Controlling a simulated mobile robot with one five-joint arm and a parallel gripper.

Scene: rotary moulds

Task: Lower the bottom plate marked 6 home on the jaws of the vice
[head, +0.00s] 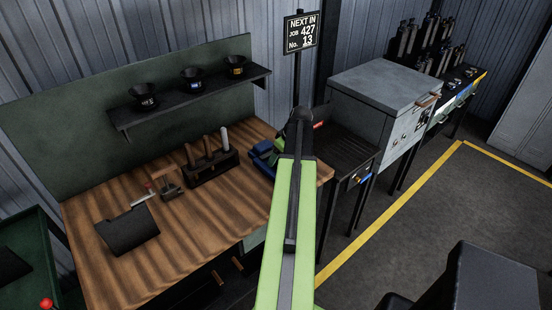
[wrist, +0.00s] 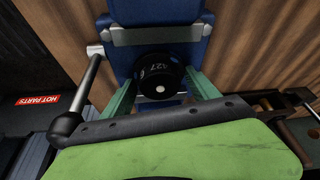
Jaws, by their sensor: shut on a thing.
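A round black plate (wrist: 153,74) with white markings, partly readable as 27 and 6, is between the green fingers of my gripper (wrist: 160,82) in the wrist view. My gripper is shut on it. The blue vice (wrist: 150,12) with a grey jaw strip (wrist: 155,36) lies beyond and under the plate. Whether the plate touches the jaws, I cannot tell. In the head view the vice (head: 263,153) shows at the right end of the bench, partly behind my green arm. My gripper and the plate are hidden there.
A vice bar (wrist: 88,85) stands close left of my gripper. The wooden bench (head: 180,230) holds a tool rack (head: 213,168) and a dark flat piece (head: 128,229). A dark rack table (head: 340,150) with a red hot-parts label (wrist: 38,98) adjoins the vice.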

